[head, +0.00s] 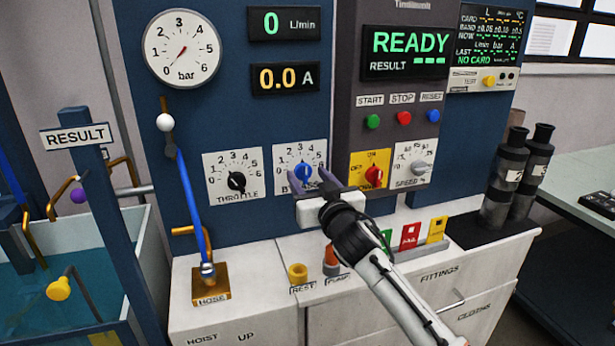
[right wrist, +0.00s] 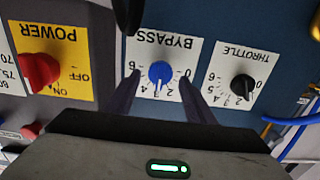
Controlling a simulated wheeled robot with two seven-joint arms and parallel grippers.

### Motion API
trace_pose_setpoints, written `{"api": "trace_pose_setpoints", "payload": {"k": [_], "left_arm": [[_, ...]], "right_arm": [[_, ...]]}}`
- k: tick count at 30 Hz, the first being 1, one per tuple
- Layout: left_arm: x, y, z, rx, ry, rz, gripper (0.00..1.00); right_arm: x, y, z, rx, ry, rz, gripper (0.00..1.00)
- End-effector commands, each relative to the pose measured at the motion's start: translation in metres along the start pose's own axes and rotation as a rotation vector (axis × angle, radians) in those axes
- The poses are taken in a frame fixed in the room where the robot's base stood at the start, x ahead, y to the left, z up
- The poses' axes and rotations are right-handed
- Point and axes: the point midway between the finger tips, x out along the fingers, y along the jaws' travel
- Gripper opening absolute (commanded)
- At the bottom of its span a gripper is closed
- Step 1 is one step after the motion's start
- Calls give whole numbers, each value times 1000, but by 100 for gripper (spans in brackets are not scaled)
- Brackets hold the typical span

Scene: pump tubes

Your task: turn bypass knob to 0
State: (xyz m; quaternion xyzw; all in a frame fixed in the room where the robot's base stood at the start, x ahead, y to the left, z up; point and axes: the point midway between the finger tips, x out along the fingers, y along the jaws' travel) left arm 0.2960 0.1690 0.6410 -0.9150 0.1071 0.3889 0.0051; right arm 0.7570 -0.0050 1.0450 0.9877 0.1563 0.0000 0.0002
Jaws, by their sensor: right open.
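The blue bypass knob (head: 303,173) sits on a white dial plate marked 0 to 6, low on the blue panel. Its pointer looks turned toward the middle of the scale, near 3, but the exact mark is hard to read. It also shows in the right wrist view (right wrist: 161,73), where the plate appears upside down. My right gripper (head: 308,179) is open, with one finger on each side of the knob. In the right wrist view a gap shows between each finger and the knob; contact is not visible. My left gripper is out of view.
The black throttle knob (head: 237,182) is left of the bypass plate. The red power knob (head: 374,176) and grey speed knob (head: 419,169) are to its right. A blue hose (head: 192,210) stands at left. The pressure gauge (head: 182,48) reads near 0; the display (head: 406,52) reads READY.

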Motion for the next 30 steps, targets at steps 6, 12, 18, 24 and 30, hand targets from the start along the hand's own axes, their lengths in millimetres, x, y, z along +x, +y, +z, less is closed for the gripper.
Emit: {"api": "trace_pose_setpoints", "payload": {"k": [6,12,18,24,30], "left_arm": [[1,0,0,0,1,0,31],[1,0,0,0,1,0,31],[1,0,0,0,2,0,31],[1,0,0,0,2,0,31],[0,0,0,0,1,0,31]], "right_arm": [[12,0,-1,1,1,0,50],[13,0,0,1,0,0,50],[12,0,0,1,0,0,33],[12,0,0,0,0,0,10],[12,0,0,-22,0,0,10]]}}
